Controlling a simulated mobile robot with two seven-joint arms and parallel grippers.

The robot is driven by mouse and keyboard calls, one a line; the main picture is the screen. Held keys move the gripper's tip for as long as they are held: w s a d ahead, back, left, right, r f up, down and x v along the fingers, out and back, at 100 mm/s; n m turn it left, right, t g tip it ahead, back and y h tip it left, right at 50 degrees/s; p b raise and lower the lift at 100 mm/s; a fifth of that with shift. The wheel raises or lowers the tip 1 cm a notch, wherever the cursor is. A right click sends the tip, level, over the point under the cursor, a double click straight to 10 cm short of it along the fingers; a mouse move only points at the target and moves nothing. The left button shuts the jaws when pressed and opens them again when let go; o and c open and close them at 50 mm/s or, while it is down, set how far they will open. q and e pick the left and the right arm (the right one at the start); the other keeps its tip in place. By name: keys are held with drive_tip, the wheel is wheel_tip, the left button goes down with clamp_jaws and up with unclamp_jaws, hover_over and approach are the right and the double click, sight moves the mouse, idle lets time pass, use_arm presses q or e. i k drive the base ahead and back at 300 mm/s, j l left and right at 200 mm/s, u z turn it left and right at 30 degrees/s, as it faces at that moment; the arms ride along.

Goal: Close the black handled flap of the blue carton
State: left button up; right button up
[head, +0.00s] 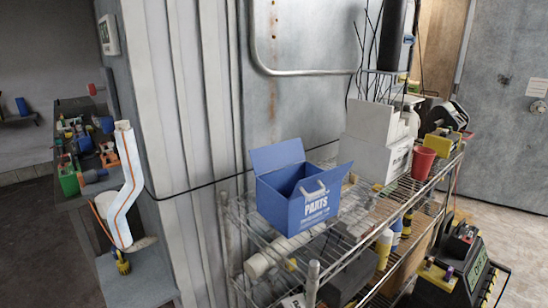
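The blue carton (286,208) stands upright on the top shelf of the wire rack, near its left end. Its top is open and its dark inside shows. One blue flap (277,156) stands up at the back left, and another (333,178) sticks out on the right. The front wall carries white lettering "PARTS" and a pale handle-shaped mark near its top edge. I cannot make out a black handle on either visible flap. Neither of my grippers can be identified in the head view.
The wire rack (349,222) also holds white boxes (369,126) and a red cup (423,163) right of the carton. Bottles and grey items fill the lower shelf. A wall with a metal rail (310,72) stands behind. A white orange-striped object (122,205) is at left.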

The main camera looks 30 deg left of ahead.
sight(265, 159)
drive_tip(key=j+z, duration=0.1)
drive_tip(key=j, duration=0.2)
drive_tip(key=k+j+z, duration=0.1)
drive_tip(key=j, duration=0.2)
drive_tip(key=k+j+z, duration=0.1)
drive_tip(key=j, duration=0.2)
drive_tip(key=k+j+z, duration=0.1)
drive_tip(key=j, duration=0.25)
drive_tip(key=j+z, duration=0.15)
drive_tip(key=j, duration=0.25)
drive_tip(key=k+j+z, duration=0.1)
drive_tip(key=j, duration=0.25)
drive_tip(key=k+j+z, duration=0.25)
drive_tip(key=j, duration=0.4)
drive_tip(key=k+j+z, duration=0.1)
drive_tip(key=j, duration=0.2)
drive_tip(key=k+j, duration=0.1)
drive_tip(key=j, duration=0.2)
drive_tip(key=k+j+z, duration=0.15)
drive_tip(key=j, duration=0.55)
drive_tip(key=k+j+z, duration=0.1)
drive_tip(key=j, duration=0.35)
drive_tip(key=k+j, duration=0.1)
drive_tip(key=j, duration=0.3)
